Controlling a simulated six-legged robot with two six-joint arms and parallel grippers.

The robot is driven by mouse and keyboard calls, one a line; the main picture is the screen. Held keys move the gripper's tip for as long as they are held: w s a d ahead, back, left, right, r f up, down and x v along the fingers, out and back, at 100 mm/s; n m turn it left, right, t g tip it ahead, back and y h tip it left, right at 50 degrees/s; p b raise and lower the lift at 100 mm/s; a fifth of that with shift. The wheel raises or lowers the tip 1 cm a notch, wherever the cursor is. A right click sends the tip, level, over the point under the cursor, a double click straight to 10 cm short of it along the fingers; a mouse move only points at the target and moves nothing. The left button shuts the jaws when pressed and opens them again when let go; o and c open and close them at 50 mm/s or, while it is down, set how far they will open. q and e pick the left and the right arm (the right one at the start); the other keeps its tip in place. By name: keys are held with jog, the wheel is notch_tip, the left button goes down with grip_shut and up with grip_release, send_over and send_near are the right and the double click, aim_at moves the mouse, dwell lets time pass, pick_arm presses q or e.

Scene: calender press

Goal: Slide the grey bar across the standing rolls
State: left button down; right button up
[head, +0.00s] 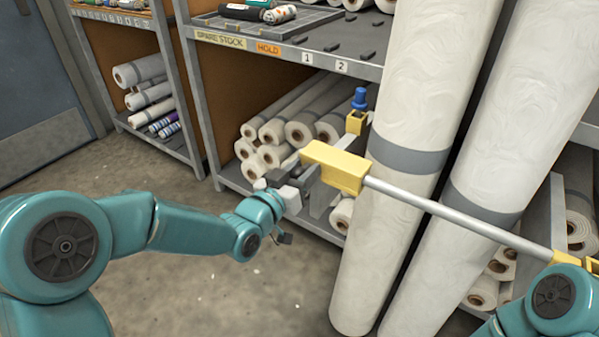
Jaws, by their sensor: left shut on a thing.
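The grey bar (450,213) crosses in front of two tall standing rolls, the left roll (385,230) and the right roll (440,255). It slopes down to the right. A yellow block (335,167) is at its left end and another yellow piece (566,258) is at its right end. My left gripper (318,186) is shut at the bar's left yellow end; the exact contact is partly hidden. Each standing roll has a grey band and leans in the picture. My right arm shows at the lower right corner, but its gripper is not in view.
A blue knob (360,98) stands on a yellow bracket (355,122) behind the bar's left end. A shelf rack (330,62) with several lying rolls stands behind. Another rack (140,110) is at the upper left. The concrete floor (230,275) is clear at the lower middle.

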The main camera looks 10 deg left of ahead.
pick_arm(q)
jog(key=shift+d, duration=0.1)
dwell(0.3)
jog(key=c, duration=0.7)
grip_release()
jog(key=shift+o, duration=0.2)
jog(key=shift+s, duration=0.1)
jog(key=shift+s+a, duration=0.25)
jog(key=shift+s, duration=0.05)
jog(key=b+v, duration=0.7)
jog(key=v, duration=0.8)
jog(key=shift+s+b, duration=0.2)
jog(key=shift+b, duration=0.15)
